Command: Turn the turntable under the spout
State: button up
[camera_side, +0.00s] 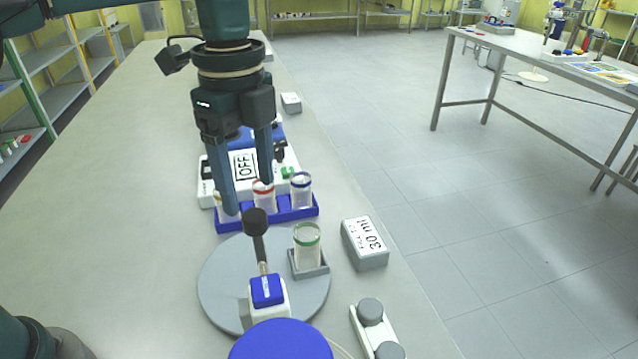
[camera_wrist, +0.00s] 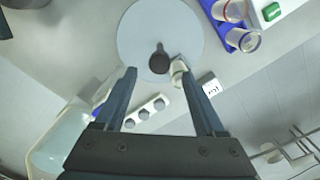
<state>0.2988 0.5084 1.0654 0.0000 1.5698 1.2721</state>
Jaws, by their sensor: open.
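The turntable (camera_side: 222,285) is a round grey disc on the bench; it also shows in the wrist view (camera_wrist: 135,35). A dark-knobbed handle (camera_side: 255,222) rises over it; in the wrist view the knob (camera_wrist: 159,61) appears between my fingertips. A clear vial with a green band (camera_side: 307,250) stands in a square holder on the disc's right side. My gripper (camera_side: 249,196) is open, pointing down above the disc's far side, near the knob; contact cannot be told. A blue and white block (camera_side: 268,291) covers part of the disc's near side. I cannot clearly make out the spout.
A blue rack (camera_side: 285,213) with several banded vials stands behind the disc. Beyond it is a white device with an OFF display (camera_side: 245,164). A "30 ml" box (camera_side: 365,243) and a knobbed white strip (camera_side: 376,330) lie right. A blue-lidded vessel (camera_side: 280,342) is in front.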

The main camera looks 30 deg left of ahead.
aim_at(254, 214)
jog(key=shift+f, duration=2.45)
grip_shut()
